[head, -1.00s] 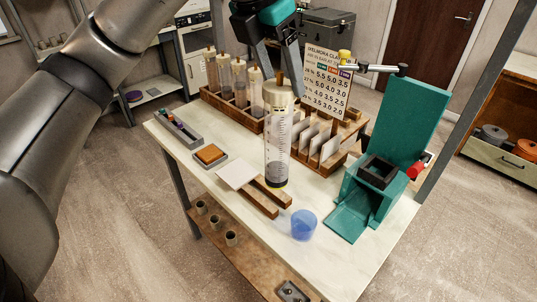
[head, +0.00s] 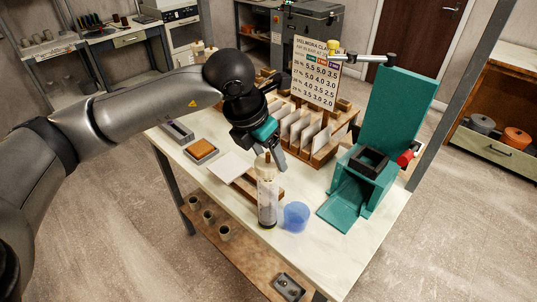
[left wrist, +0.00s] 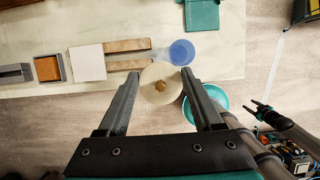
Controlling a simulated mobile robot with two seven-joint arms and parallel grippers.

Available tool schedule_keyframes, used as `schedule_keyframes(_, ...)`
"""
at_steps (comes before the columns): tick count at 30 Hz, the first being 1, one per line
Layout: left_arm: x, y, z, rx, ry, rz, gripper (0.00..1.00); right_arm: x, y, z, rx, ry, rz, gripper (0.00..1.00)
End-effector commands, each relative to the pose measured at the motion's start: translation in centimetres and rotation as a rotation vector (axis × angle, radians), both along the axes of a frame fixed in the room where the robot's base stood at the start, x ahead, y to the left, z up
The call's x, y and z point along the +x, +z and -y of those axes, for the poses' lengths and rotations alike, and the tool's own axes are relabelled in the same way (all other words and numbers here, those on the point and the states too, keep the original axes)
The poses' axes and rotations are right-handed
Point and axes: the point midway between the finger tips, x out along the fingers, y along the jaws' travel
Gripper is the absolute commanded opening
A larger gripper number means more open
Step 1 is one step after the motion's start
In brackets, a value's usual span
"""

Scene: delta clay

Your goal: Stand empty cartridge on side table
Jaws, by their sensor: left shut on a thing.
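My left gripper (head: 270,160) is shut on the cartridge (head: 267,196), a clear upright cylinder with a pale top and a brown knob. Its lower part looks grey; I cannot tell what is inside. In the left wrist view the cartridge's round top (left wrist: 158,92) sits between both fingers, across the table's front edge. In the head view its lower end is beside the blue cup; whether it touches anything is unclear. My right gripper (left wrist: 260,110) shows small at the right of the left wrist view, fingers apart and empty. I cannot identify a side table for certain.
The workbench (head: 292,258) holds a translucent blue cup (head: 296,216), a white tile (head: 232,167), wooden strips, a rack of cards (head: 305,130) and a teal press (head: 365,180). A teal round vessel (left wrist: 212,96) shows beyond the bench edge. The front bench corner is clear.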

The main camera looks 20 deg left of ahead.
Motion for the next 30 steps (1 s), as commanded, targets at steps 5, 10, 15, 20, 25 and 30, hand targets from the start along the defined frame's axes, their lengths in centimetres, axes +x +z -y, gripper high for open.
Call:
schedule_keyframes(5, 0.05, -0.49, -0.03, 0.000, 0.000, 0.003, 0.00, -0.06, 0.01, 0.01, 0.000, 0.000, -0.001, 0.57)
schedule_keyframes(10, 0.06, -0.52, -0.02, 0.000, 0.000, 0.003, 0.00, -0.07, -0.07, 0.02, 0.000, 0.000, -0.001, 0.57)
schedule_keyframes(15, 0.03, -0.70, 0.00, 0.000, 0.000, 0.001, 0.76, -0.08, -0.26, 0.02, 0.000, 0.000, -0.001, 0.57)
schedule_keyframes(20, 0.03, -0.67, 0.00, -0.001, 0.000, 0.002, 0.94, -0.08, -0.24, 0.03, 0.000, 0.000, -0.001, 0.57)
schedule_keyframes(25, 0.03, -0.66, 0.01, -0.001, 0.000, 0.002, 0.97, -0.09, -0.24, 0.03, 0.000, 0.000, -0.001, 0.57)
schedule_keyframes(30, 0.03, -0.50, 0.01, -0.001, 0.000, 0.002, 0.97, -0.09, -0.06, 0.03, 0.000, 0.000, -0.001, 0.57)
